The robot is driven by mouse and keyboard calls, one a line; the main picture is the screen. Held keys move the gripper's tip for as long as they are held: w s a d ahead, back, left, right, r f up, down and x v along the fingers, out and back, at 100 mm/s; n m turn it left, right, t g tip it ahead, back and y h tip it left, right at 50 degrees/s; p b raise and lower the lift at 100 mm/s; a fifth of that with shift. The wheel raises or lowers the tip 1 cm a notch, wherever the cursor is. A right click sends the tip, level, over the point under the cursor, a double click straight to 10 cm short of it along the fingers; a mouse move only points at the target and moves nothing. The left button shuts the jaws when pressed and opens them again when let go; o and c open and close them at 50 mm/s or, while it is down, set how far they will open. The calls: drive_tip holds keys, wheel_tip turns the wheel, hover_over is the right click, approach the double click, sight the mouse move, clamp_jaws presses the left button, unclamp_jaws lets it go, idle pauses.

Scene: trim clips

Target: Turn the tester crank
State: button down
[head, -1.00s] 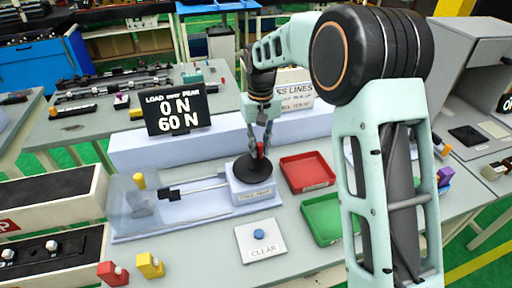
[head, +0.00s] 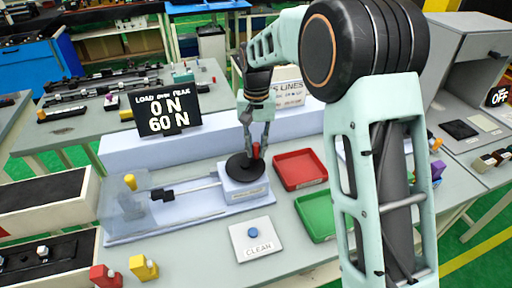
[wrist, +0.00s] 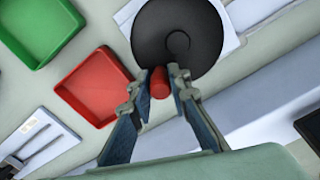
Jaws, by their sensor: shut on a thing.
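The tester crank is a black disc (head: 240,170) with an upright red handle (head: 256,151) near its rim, on a pale tester block (head: 245,188). My gripper (head: 257,147) reaches down from above and is shut on the red handle. In the wrist view, the handle (wrist: 159,83) stands between my two fingertips (wrist: 161,84), over the edge of the black disc (wrist: 182,38). A rod (head: 200,187) runs left from the block to a clear guard (head: 117,203) with a yellow piece (head: 130,182) at it. The display (head: 167,111) reads load 0 N, peak 60 N.
A red tray (head: 300,183) and a green tray (head: 318,228) lie right of the crank. Red (head: 104,277) and yellow (head: 143,267) clips stand front left. A pale raised ledge (head: 215,143) runs behind the tester.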

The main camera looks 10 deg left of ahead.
drive_tip(key=c, duration=1.8)
unclamp_jaws()
wheel_tip(320, 180, up, 12)
drive_tip(key=shift+r, duration=0.1)
